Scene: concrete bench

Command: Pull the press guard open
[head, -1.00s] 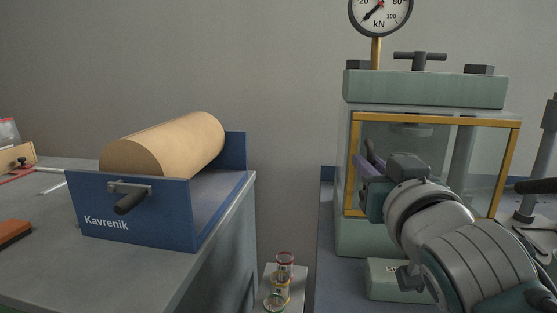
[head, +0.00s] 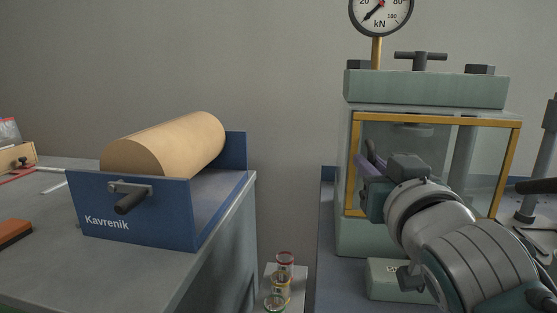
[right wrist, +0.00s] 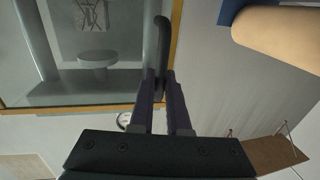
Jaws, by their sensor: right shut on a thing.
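The press (head: 425,90) is a pale green machine with a dial gauge on top. Its guard (head: 435,119) is a clear panel in a yellow frame and appears closed across the press front. The guard also shows in the right wrist view (right wrist: 80,110). My right gripper (head: 366,164) is at the guard's left side. In the right wrist view its purple fingers (right wrist: 160,88) are shut on the dark guard handle (right wrist: 163,40). My left gripper is out of view.
A blue Kavrenik holder (head: 130,215) with a brown roll (head: 165,143) stands on the left bench. Glass jars (head: 284,265) stand low in the gap between the benches. A grey stand (head: 540,160) is right of the press. The space directly left of the guard is clear.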

